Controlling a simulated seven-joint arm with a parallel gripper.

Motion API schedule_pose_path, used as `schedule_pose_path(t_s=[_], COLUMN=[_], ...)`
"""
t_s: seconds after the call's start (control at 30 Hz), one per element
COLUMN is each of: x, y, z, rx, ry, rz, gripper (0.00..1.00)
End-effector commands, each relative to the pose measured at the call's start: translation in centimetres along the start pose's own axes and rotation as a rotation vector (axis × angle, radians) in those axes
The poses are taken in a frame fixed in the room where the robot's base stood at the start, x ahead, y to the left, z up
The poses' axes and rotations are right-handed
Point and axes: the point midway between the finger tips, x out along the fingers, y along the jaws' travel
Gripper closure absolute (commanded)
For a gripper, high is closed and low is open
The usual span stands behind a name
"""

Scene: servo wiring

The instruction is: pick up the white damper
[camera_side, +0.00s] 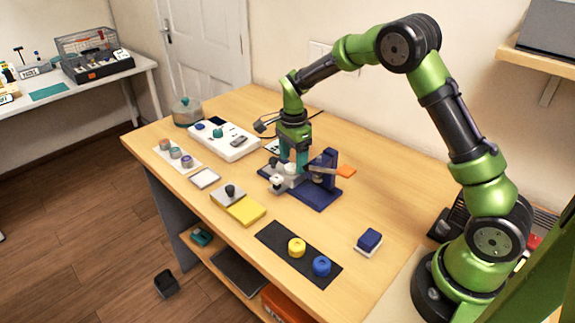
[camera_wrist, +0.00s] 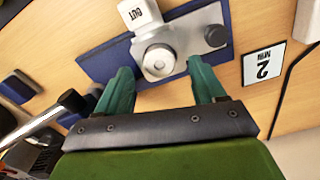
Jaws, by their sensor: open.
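My gripper (camera_side: 293,163) is open and points down over the blue fixture (camera_side: 316,197). In the wrist view, the teal fingers of my gripper (camera_wrist: 160,68) stand apart, one on each side of a round white piece with a centre hole, which looks like the white damper (camera_wrist: 157,62). It sits on a grey block on the blue fixture (camera_wrist: 100,66), beside a white tag reading OUT (camera_wrist: 139,14). In the side view the white damper (camera_side: 291,169) is partly hidden by the fingers. I cannot tell whether the fingers touch it.
An upright blue post (camera_side: 328,166) and an orange tab (camera_side: 346,171) stand close to the right of my gripper. A white device (camera_side: 225,140) lies behind left.

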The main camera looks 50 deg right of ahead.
Motion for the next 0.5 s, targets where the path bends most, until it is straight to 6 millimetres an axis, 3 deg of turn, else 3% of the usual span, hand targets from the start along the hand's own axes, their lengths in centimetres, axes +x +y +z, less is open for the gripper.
schedule_pose_path(t_s=[0.13, 0.37, 0.5], x=[1.33, 1.41, 1.38], y=[-0.02, -0.04, -0.04], z=[-0.02, 0.0, 0.0], rx=[0.0, 0.0, 0.0], ry=[0.0, 0.0, 0.0], rz=[-0.001, -0.002, -0.002], gripper=[0.31, 0.31, 0.52])
